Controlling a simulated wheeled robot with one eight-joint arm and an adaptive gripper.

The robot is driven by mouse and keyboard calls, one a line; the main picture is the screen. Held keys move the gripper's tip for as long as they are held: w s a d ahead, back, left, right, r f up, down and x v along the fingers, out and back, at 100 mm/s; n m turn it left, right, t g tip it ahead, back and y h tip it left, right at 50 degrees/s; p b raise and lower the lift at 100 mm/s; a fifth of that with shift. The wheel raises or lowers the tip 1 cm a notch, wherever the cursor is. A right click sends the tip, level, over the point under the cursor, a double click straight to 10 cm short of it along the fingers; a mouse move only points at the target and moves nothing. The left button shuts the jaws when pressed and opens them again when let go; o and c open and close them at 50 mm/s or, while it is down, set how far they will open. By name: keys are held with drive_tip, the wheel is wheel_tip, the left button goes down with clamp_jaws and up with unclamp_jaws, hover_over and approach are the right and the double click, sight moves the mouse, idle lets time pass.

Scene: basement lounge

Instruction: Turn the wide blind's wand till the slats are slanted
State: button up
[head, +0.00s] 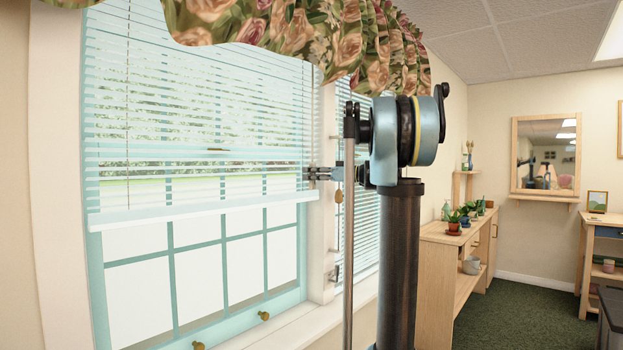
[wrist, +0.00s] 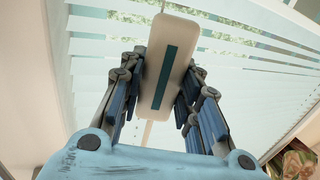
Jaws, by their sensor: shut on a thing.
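The wide blind (head: 200,110) hangs over the large window at the left, its bottom rail (head: 200,212) partway down the glass. Its slats lie nearly flat, with the outside showing through the gaps. My gripper (head: 312,173) is at the blind's right edge. In the wrist view my gripper (wrist: 166,72) has its fingers on both sides of the wand's thick white handle (wrist: 178,28), which bears a teal stripe, and is shut on it. A thin rod runs on beyond the handle. The handle is not clear in the head view. Slats (wrist: 95,50) fill the wrist background.
A narrower blind (head: 360,225) hangs right of the window post, with a wooden cord pull (head: 338,196) close to my gripper. A floral valance (head: 300,35) hangs above. A wooden shelf unit (head: 450,240) with potted plants stands at the right.

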drive_tip(key=shift+w+d, duration=0.1)
drive_tip(key=o, duration=1.1)
drive_tip(key=v, duration=1.2)
